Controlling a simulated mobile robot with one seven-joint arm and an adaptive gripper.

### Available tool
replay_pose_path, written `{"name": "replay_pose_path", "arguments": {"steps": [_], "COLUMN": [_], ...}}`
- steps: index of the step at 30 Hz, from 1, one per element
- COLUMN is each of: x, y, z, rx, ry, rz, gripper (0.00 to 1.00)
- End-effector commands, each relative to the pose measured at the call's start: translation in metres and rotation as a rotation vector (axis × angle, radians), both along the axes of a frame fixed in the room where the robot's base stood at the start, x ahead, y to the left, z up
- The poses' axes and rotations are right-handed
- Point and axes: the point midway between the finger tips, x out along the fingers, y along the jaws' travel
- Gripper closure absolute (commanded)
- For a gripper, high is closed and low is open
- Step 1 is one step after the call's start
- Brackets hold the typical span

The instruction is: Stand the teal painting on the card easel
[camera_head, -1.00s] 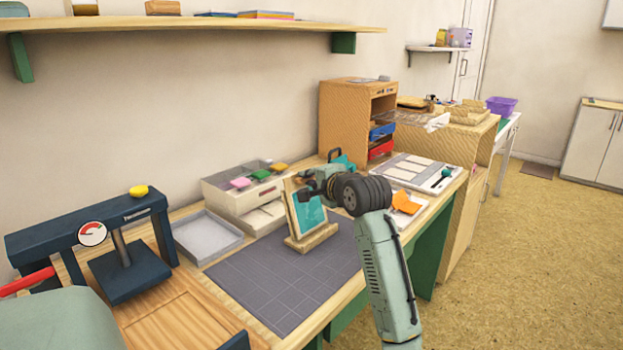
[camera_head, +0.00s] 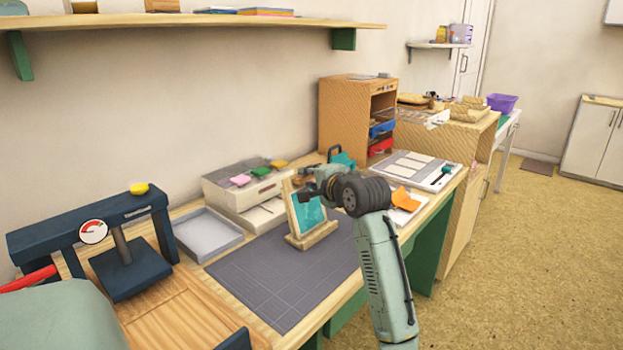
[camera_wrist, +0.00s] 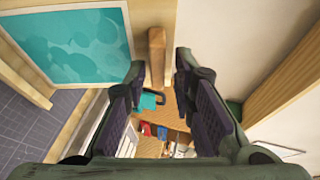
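The teal painting (camera_head: 309,211) has a light wooden frame and leans back slightly, its lower edge at the wooden card easel (camera_head: 312,238). The easel stands on the dark grid mat. In the wrist view the painting (camera_wrist: 75,38) fills the upper left, and a wooden post (camera_wrist: 157,58), seemingly part of the easel, shows beside it. My gripper (camera_head: 306,185) is at the painting's upper edge. In the wrist view its fingers (camera_wrist: 162,82) are apart with a clear gap, and the painting lies left of the left finger. Whether that finger touches the frame cannot be told.
The dark mat (camera_head: 270,280) is clear in front of the easel. A grey tray (camera_head: 207,235), a drawer box with inkpads (camera_head: 245,195) and a dark press (camera_head: 120,240) stand to the left. An orange piece (camera_head: 405,199) and a white board (camera_head: 420,170) lie to the right.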

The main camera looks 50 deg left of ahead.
Motion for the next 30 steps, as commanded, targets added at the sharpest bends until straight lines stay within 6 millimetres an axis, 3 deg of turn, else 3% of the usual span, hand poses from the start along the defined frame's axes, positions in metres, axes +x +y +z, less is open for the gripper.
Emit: {"name": "replay_pose_path", "arguments": {"steps": [4, 16, 30], "x": [0.0, -0.002, -0.029], "y": [0.0, -0.008, -0.092], "z": [0.0, 0.002, 0.026], "rx": [0.0, 0.0, 0.001], "ry": [0.0, 0.001, -0.001], "rz": [0.0, 0.0, -0.002], "gripper": [0.65, 0.65, 0.65]}}
